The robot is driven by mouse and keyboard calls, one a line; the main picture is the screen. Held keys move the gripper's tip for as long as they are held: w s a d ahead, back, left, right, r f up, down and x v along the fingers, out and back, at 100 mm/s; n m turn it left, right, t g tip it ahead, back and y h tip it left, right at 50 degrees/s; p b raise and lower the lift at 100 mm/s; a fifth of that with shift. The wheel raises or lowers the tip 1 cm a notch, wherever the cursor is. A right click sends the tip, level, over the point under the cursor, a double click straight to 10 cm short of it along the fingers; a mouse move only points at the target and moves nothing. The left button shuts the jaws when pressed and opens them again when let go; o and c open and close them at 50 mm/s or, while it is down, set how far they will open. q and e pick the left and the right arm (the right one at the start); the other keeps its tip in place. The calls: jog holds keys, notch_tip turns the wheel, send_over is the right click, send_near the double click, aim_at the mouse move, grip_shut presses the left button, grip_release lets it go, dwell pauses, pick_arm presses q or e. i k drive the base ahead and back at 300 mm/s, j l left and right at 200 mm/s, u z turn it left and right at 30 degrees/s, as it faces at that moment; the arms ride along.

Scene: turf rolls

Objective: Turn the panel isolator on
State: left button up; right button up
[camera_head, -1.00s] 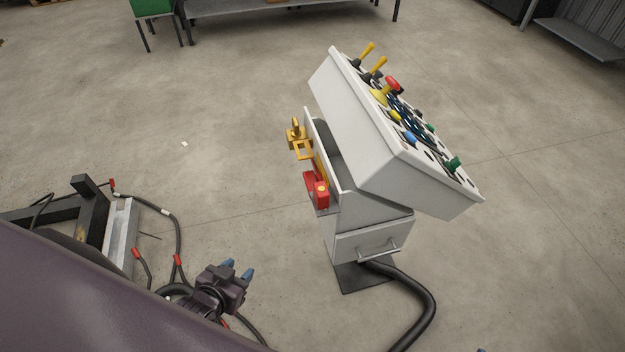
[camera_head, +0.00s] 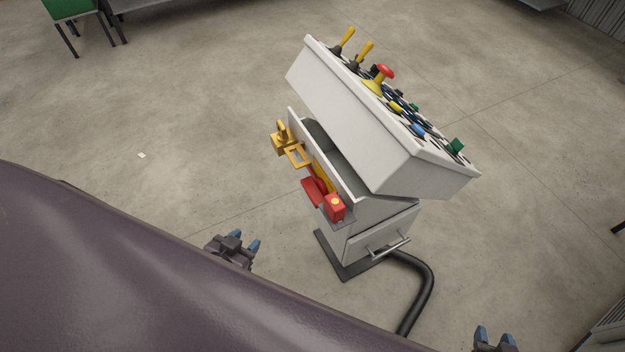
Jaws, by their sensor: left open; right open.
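A grey-white control panel (camera_head: 345,115) on a pedestal stands at the centre right, its sloped top carrying levers and buttons. On its left side is a red isolator switch (camera_head: 323,198) with a yellow part, and a brass-yellow padlock and hasp (camera_head: 288,146) sit behind it on the same side. I cannot tell the switch's position. My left gripper (camera_head: 249,245) is open and empty, left of and nearer than the pedestal, apart from it. My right gripper (camera_head: 494,337) is open at the bottom edge, right of the pedestal, and partly cut off.
A red mushroom button (camera_head: 384,71) with a yellow base stands up from the panel top beside yellow-tipped levers. A handled drawer front (camera_head: 378,236) faces right of the pedestal's base. A black hose (camera_head: 425,290) runs along the floor. Open floor lies left of the panel.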

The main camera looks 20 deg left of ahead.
aim_at(315, 189)
jog(key=i+j+z, duration=0.1)
jog(key=j+z, duration=0.15)
jog(key=j, duration=0.15)
jog(key=j+z, duration=0.2)
jog(key=j, duration=0.2)
jog(key=i+j+z, duration=0.15)
jog(key=j+z, duration=0.3)
jog(key=j, duration=0.4)
jog(key=j+z, duration=0.45)
jog(key=j, duration=0.35)
jog(key=k+j+z, duration=0.1)
jog(key=j+z, duration=0.35)
jog(key=j, duration=0.4)
jog(key=k+j+z, duration=0.25)
jog(key=j, duration=0.15)
jog(key=k+j+z, duration=0.1)
jog(key=j+z, duration=0.15)
jog(key=j, duration=0.15)
jog(key=k+j+z, duration=0.3)
jog(key=i+j, duration=0.05)
jog(key=i, duration=0.05)
